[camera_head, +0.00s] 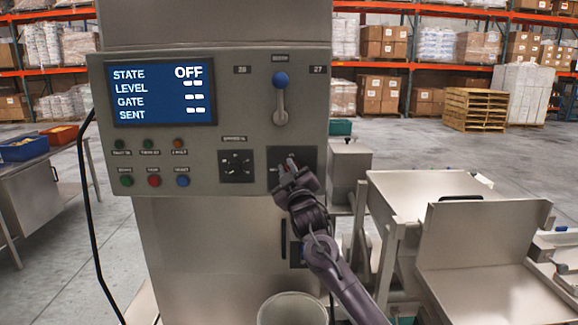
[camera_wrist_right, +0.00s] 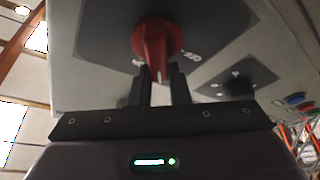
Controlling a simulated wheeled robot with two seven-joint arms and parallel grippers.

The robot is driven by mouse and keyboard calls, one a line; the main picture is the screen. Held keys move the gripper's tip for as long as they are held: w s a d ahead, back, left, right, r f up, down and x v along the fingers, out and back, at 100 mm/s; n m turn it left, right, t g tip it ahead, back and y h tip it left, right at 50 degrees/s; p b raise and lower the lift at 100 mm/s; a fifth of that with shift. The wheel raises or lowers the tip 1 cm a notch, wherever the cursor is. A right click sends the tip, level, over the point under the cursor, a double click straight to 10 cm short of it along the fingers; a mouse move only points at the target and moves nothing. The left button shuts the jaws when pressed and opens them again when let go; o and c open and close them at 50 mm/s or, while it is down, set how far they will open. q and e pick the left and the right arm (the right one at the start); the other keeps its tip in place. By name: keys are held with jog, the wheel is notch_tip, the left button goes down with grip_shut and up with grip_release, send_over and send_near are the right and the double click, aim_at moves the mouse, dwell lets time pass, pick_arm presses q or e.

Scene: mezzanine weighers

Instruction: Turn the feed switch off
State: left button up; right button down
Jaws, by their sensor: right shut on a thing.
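The red rotary switch (camera_wrist_right: 153,38) sits on a dark square plate on the front of the grey control panel (camera_head: 222,82). Its label is not readable. In the head view the switch is mostly hidden behind my right gripper (camera_head: 291,174). In the right wrist view the two fingers of my right gripper (camera_wrist_right: 162,75) are close on either side of the switch's handle and shut on it. The panel's display (camera_head: 162,94) reads STATE OFF. My left gripper is not in view.
A lever with a blue knob (camera_head: 281,80) is above the switch. A black dial (camera_head: 236,165) and several coloured buttons (camera_head: 154,181) are to its left. A white bucket (camera_head: 292,310) stands below. Steel hoppers (camera_head: 490,240) stand at the right.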

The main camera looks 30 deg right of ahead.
jog(key=n+g+y+p, duration=0.1)
jog(key=n, duration=0.3)
jog(key=f+n+g+y+p, duration=0.1)
jog(key=n, duration=0.2)
jog(key=f+n+y, duration=0.1)
jog(key=n, duration=0.3)
jog(key=shift+w+a+n+g+y+p, duration=0.2)
jog(key=shift+a+n+g+y+p, duration=0.1)
jog(key=shift+g+p, duration=0.1)
jog(key=shift+f, duration=0.1)
jog(key=c, duration=1.4)
grip_release()
jog(key=shift+d, duration=0.1)
jog(key=shift+o, duration=0.2)
jog(key=shift+s, duration=0.1)
